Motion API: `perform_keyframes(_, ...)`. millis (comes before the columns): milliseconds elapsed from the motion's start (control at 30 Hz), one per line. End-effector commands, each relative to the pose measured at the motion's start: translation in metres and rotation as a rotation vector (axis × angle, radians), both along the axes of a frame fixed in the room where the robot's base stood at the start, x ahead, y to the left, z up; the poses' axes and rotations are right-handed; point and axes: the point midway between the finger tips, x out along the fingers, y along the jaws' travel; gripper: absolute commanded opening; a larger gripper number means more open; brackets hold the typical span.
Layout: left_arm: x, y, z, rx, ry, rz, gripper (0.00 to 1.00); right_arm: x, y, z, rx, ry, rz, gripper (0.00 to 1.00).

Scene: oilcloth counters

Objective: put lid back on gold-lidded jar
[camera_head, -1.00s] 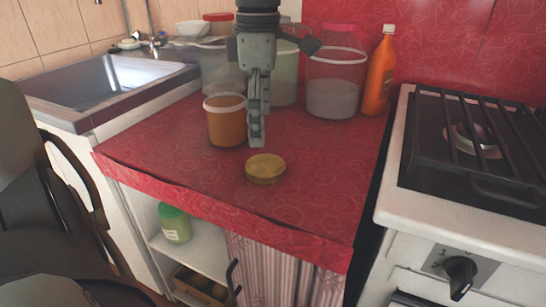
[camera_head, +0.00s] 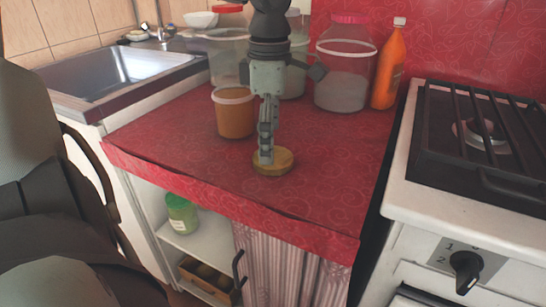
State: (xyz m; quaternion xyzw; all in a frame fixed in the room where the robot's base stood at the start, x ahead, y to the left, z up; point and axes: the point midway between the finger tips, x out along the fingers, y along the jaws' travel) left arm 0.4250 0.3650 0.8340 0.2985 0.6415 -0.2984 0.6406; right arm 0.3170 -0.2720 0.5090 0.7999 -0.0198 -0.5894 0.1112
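A round gold-brown lid (camera_head: 284,163) lies flat on the red counter near its front edge. An amber-brown jar (camera_head: 235,115) with a pale rim stands upright just behind and left of it, with no gold lid on its top. My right gripper (camera_head: 266,157) points straight down from the top of the picture, its fingertips at the lid's upper left. It is seen edge-on, so the gap between its fingers is hidden, and I cannot tell whether it grips the lid. My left gripper is not in view.
Behind stand a clear tub with a pink lid (camera_head: 343,75), an orange bottle (camera_head: 389,70) and other clear containers (camera_head: 228,58). A stove (camera_head: 440,190) borders the counter on the right, a sink (camera_head: 110,75) on the left. The counter's right half (camera_head: 330,155) is clear.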

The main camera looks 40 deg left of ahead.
Motion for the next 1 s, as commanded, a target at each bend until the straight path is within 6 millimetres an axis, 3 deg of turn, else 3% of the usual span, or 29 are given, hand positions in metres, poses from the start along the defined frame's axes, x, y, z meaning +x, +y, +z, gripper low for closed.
perform_keyframes(200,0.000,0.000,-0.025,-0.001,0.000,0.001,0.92,-0.001,0.000,-0.004,0.000,0.007,-0.001,0.40)
perform_keyframes(567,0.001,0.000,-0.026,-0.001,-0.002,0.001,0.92,0.000,0.000,-0.002,0.001,0.003,0.000,0.40)
perform_keyframes(867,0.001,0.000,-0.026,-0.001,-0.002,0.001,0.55,0.000,0.000,-0.001,0.001,0.001,0.000,0.40)
perform_keyframes(1000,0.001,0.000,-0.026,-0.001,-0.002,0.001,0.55,0.000,0.001,-0.001,0.001,0.001,0.000,0.40)
